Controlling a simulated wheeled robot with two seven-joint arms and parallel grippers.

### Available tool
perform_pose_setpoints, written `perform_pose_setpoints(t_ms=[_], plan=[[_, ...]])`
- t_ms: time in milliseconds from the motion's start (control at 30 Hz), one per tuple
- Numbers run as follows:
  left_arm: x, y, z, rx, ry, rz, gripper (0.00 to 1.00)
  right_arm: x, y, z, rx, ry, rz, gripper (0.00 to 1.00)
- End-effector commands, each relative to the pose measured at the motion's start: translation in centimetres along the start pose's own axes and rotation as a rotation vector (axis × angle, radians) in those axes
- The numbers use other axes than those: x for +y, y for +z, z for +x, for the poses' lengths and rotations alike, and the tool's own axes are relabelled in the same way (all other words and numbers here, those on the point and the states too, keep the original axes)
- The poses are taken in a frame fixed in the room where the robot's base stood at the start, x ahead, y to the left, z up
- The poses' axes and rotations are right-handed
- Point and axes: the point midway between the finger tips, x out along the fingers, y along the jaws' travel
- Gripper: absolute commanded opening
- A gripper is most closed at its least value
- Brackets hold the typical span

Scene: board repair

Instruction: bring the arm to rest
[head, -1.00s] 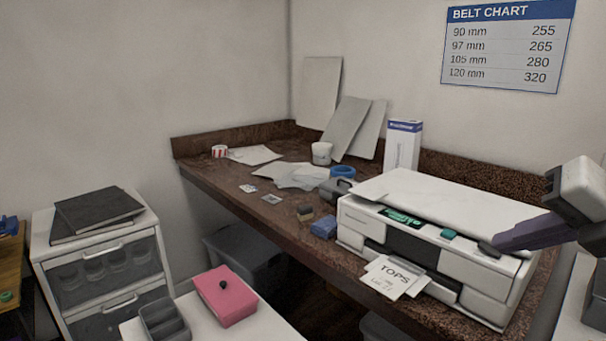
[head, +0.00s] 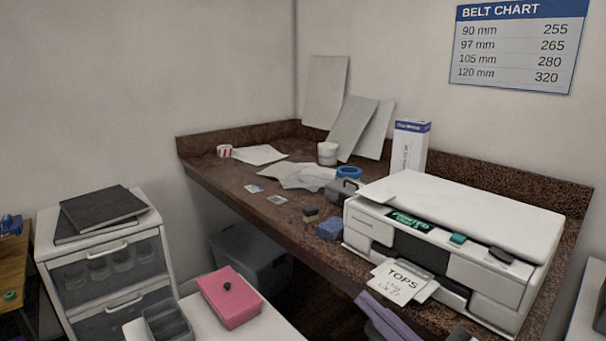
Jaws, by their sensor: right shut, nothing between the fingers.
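My right gripper (head: 380,312) shows at the bottom edge, right of centre, with purple fingers shut and empty. It is in front of the printer (head: 480,220) and below the paper marked TOPS (head: 400,284) in the picture. The rest of my right arm is mostly cut off by the bottom edge. My left gripper is not in view.
The white printer stands on the dark brown counter (head: 215,178). A drawer unit (head: 105,262) stands left. A grey bin (head: 250,262) is under the counter.

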Motion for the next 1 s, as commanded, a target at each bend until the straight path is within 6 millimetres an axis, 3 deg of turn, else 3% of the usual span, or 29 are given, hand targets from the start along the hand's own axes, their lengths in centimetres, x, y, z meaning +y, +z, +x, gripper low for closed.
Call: perform_pose_setpoints(t_ms=[33,100,200,333,500,600,733,1000], plan=[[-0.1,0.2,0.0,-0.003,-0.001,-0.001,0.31,-1.7,3.7,-1.9,-0.13,0.063,0.117,0.0],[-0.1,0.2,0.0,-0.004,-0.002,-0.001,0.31,-3.8,7.8,-4.7,-0.289,0.122,0.231,0.0],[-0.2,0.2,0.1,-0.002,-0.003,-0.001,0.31,-7.8,12.5,-9.3,-0.505,0.167,0.374,0.0],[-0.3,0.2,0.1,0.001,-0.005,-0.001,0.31,-14.1,16.4,-15.8,-0.761,0.18,0.541,0.0],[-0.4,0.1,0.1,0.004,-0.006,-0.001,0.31,-21.7,18.0,-23.2,-1.017,0.154,0.715,0.0],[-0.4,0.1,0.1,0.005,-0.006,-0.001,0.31,-24.6,17.8,-26.0,-1.108,0.134,0.782,0.0],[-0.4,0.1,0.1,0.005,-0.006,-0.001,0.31,-26.5,17.5,-27.7,-1.163,0.119,0.824,0.0],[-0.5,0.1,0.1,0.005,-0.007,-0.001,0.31,-26.8,17.5,-27.9,-1.172,0.116,0.831,0.0]])
